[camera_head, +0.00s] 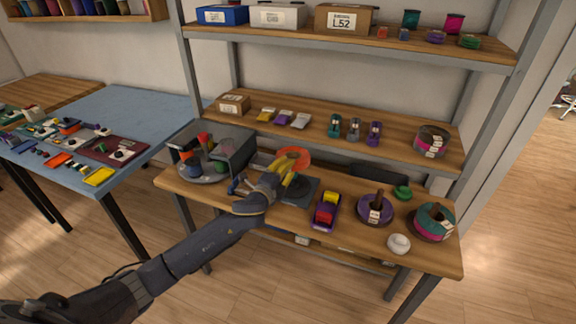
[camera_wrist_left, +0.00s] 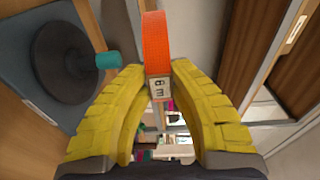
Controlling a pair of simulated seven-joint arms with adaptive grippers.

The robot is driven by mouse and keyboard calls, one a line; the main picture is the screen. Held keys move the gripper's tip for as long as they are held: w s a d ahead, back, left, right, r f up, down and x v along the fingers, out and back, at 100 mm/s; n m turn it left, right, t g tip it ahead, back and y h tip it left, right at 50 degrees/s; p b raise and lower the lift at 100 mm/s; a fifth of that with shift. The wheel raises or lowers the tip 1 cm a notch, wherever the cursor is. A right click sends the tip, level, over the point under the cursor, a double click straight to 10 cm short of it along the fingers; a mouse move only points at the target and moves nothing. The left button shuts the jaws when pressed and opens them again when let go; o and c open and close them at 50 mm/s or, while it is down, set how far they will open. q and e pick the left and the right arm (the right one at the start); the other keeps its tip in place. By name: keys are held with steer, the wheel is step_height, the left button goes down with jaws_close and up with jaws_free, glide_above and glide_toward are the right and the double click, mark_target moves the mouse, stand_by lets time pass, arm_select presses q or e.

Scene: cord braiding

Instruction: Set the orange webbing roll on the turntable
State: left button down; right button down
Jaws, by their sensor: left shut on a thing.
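The orange webbing roll (camera_head: 294,154) is a bright orange ring held upright above the work table. In the left wrist view the orange roll (camera_wrist_left: 157,45) shows edge-on with a white label reading "6m". My left gripper (camera_head: 289,176) has yellow fingers and is shut on its lower edge; the fingers (camera_wrist_left: 158,85) close in from both sides of the label. My right gripper is out of view.
Below the roll is a blue-grey base with a black disc and teal peg (camera_wrist_left: 68,62). To the right are a purple-and-red item (camera_head: 326,210), a purple spool (camera_head: 375,209), a white ball (camera_head: 398,243) and a teal-pink roll (camera_head: 433,221). A loaded shelf (camera_head: 390,150) overhangs behind.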

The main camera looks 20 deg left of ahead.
arm_select(q)
steer(key=shift+f, duration=2.75)
steer(key=c, duration=1.8)
jaws_free()
jaws_close()
steer(key=shift+f, duration=0.1)
